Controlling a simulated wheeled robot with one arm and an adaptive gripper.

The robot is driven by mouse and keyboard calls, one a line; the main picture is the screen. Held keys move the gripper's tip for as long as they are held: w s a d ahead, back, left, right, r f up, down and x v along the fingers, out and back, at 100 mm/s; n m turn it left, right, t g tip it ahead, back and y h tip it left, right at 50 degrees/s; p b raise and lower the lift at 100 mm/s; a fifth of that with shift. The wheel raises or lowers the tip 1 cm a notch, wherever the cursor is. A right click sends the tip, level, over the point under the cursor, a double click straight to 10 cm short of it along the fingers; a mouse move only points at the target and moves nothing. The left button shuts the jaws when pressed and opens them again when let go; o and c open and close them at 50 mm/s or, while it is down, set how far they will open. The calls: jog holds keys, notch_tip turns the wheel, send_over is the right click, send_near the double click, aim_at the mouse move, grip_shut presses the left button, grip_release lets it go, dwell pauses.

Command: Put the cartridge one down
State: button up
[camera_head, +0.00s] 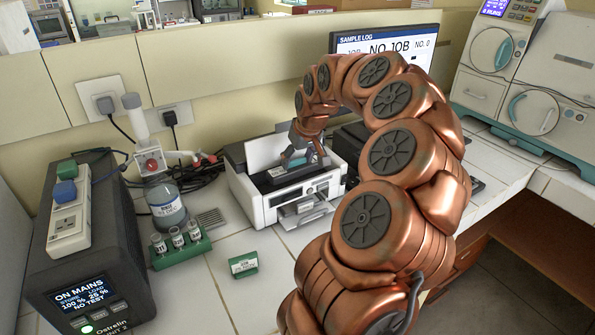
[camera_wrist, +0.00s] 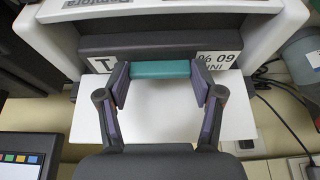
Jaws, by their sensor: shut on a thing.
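Cartridge one appears as a dark block (camera_head: 288,174) with a teal grip, at the open top of the white printer (camera_head: 262,208) in the head view. In the wrist view its teal grip (camera_wrist: 160,69) lies between the fingertips of my gripper (camera_wrist: 160,78). Its dark body (camera_wrist: 150,45) carries white label pieces, partly hidden by the fingers. My gripper also shows in the head view (camera_head: 301,155), shut on the cartridge and pointing down over the printer. I cannot tell whether the cartridge rests in the printer or hangs just above it.
A green box with a white label (camera_head: 244,264) lies on the bench before the printer. A green vial rack (camera_head: 181,252), a bottle (camera_head: 167,208) and a dark power unit (camera_head: 95,260) stand left. A monitor (camera_head: 420,48) is behind my arm. Tiles around the green box are clear.

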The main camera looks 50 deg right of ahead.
aim_at(300, 168)
jog(key=shift+f+p, duration=0.5)
jog(key=shift+f, duration=2)
jog(key=shift+f, duration=0.15)
jog(key=o, duration=1.4)
jog(key=b+v, duration=0.3)
jog(key=v, duration=0.9)
jog(key=shift+s, duration=0.1)
